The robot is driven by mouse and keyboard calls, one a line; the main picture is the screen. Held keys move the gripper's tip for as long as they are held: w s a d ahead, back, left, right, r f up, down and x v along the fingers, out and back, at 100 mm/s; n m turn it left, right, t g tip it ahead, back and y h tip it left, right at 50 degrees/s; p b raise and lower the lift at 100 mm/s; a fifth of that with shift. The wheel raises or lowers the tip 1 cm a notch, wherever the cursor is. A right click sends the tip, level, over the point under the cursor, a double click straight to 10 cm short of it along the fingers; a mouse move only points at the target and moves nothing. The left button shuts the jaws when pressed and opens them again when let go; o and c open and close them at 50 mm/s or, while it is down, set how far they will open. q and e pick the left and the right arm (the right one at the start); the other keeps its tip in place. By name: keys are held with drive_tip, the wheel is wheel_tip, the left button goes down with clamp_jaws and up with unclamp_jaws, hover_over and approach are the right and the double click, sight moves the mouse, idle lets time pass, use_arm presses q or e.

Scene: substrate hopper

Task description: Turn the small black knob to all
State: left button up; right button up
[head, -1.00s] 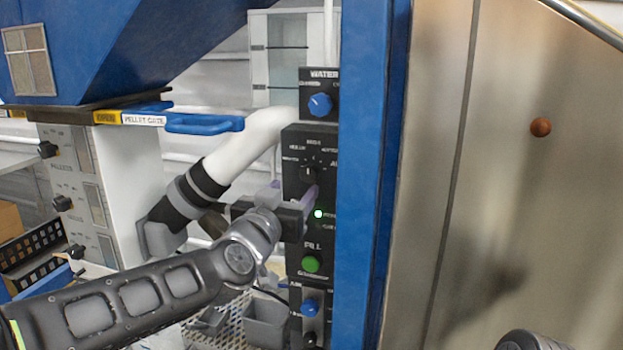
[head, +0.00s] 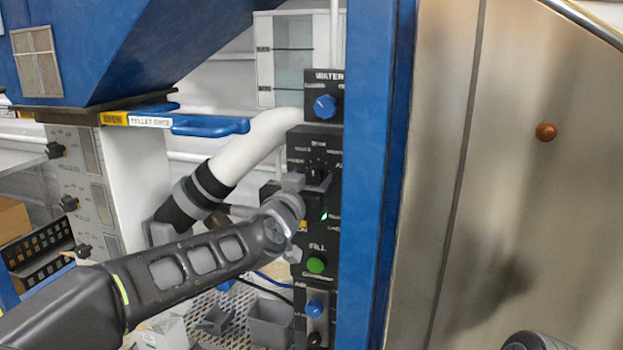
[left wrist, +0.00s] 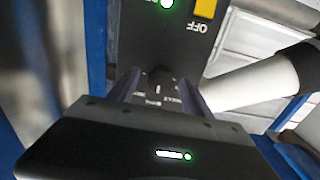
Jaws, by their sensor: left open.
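The small black knob (head: 313,176) sits on the upper dial of the black control panel (head: 297,152), with small white labels around it. In the head view my left gripper (head: 318,196) is at this panel and partly covers the dial below the knob. In the left wrist view the dark knob (left wrist: 160,77) shows between the two purple-grey fingers of my left gripper (left wrist: 158,92), which are apart on either side of it. I cannot tell whether they touch it. The knob's pointer direction is too small to read.
A blue WATER knob (head: 325,105) is above, and a green FILL button (head: 316,265) below. A blue post (head: 378,180) borders the panel on the right. A white pipe (head: 245,150) runs close on the left. A blue pellet-gate handle (head: 210,125) projects at upper left.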

use_arm(q)
clamp_jaws()
idle(0.7)
